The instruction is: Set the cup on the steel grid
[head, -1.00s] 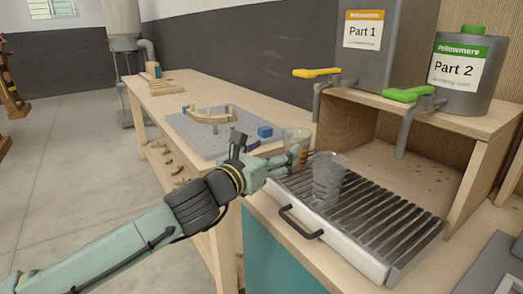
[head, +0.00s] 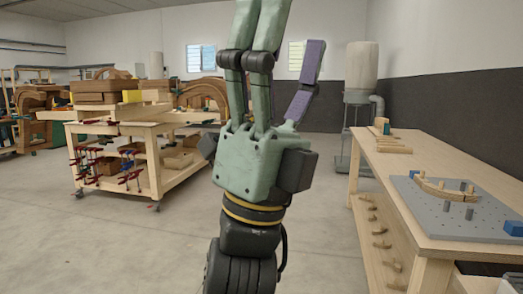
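My gripper (head: 288,42) is raised in the middle of the head view, with its fingers pointing up. Two green fingers stand side by side, their tips cut off by the top edge. A purple-tipped finger stands apart to their right. The gap between them is open and no cup shows in it. The cup and the steel grid are outside this view.
A wooden bench (head: 415,157) at the right carries a grey peg board (head: 420,217) with a curved wooden piece (head: 445,190) and blue blocks (head: 513,228). A wooden cart (head: 155,165) stands back left. Open concrete floor (head: 110,250) lies between.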

